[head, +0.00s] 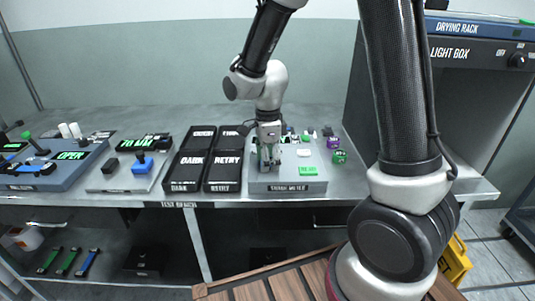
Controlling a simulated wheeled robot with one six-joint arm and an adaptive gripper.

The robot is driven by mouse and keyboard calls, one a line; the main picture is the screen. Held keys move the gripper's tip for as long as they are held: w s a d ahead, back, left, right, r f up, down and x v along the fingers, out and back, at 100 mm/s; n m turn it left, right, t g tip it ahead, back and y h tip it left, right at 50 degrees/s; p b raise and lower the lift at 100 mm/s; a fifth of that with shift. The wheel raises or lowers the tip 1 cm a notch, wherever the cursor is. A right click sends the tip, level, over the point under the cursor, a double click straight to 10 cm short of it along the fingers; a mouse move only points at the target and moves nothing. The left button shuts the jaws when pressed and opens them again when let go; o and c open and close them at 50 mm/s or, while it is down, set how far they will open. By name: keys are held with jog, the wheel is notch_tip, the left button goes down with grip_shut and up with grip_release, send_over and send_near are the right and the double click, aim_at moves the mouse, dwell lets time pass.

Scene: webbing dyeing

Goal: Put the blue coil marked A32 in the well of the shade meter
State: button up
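The shade meter (288,187) is a grey box at the front of the bench, with its name on the front face and a green display on top. My gripper (268,164) points down over the left part of its top. The fingers are too small to tell whether they are apart, and I cannot tell whether anything is between them. The well is not clearly visible; my gripper covers that part of the meter. A small blue thing (288,131) shows behind the meter, just right of my gripper. I cannot read A32 on anything.
A green coil (339,156) and a purple coil (327,131) stand right of the meter. Black bins (187,171) marked DARK and RETRY stand to its left. The light box (460,50) and drying rack (466,29) rise at the right.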

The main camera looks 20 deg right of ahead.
notch_tip(320, 180, up, 12)
jog(key=s+d+r+n+t, duration=0.2)
jog(key=s+d+r+n, duration=0.2)
jog(key=s+d+n, duration=0.3)
jog(key=s+d+r+n+t, duration=0.2)
jog(key=s+d+r+n, duration=0.2)
jog(key=s+d+n, duration=0.3)
jog(key=s+n, duration=0.5)
jog(key=shift+d, duration=0.4)
